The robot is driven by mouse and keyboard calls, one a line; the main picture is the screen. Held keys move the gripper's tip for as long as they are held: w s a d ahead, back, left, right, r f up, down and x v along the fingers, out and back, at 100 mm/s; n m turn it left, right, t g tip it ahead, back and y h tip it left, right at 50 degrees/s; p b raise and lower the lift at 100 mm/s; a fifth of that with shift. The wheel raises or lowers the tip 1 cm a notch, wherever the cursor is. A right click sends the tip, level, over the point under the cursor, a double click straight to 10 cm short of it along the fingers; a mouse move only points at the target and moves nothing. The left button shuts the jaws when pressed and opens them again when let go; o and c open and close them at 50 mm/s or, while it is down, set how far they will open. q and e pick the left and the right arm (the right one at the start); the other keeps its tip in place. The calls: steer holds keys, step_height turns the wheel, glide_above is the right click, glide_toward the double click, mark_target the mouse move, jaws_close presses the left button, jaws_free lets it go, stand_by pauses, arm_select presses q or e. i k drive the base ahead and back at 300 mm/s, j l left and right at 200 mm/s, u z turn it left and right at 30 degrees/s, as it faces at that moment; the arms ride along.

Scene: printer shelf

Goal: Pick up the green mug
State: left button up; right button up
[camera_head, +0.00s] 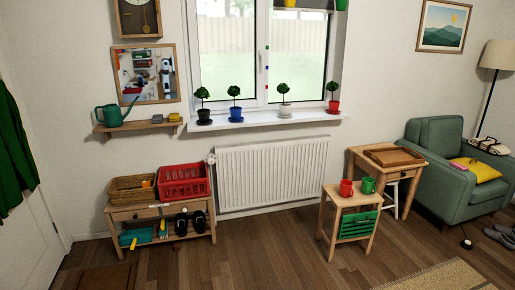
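The green mug (368,186) stands upright on top of a small wooden side table (348,202) in the right half of the head view. A red mug (346,188) stands just left of it on the same top. Neither of my grippers is in view, so nothing shows of what they hold.
A green slatted crate (358,225) sits under the side table's top. A wooden desk (392,171) with a brown tray stands behind it, a green armchair (445,165) to the right. A bench (160,212) with baskets is at left. Wooden floor (250,255) in front is clear.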

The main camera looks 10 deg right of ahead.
mark_target(368, 185)
steer(key=i+z, duration=0.25)
steer(key=i, duration=0.35)
steer(key=i+j+z, duration=0.1)
steer(key=i+z, duration=0.2)
steer(key=i, duration=0.3)
steer(key=i+j+z, duration=0.25)
steer(key=i, duration=0.3)
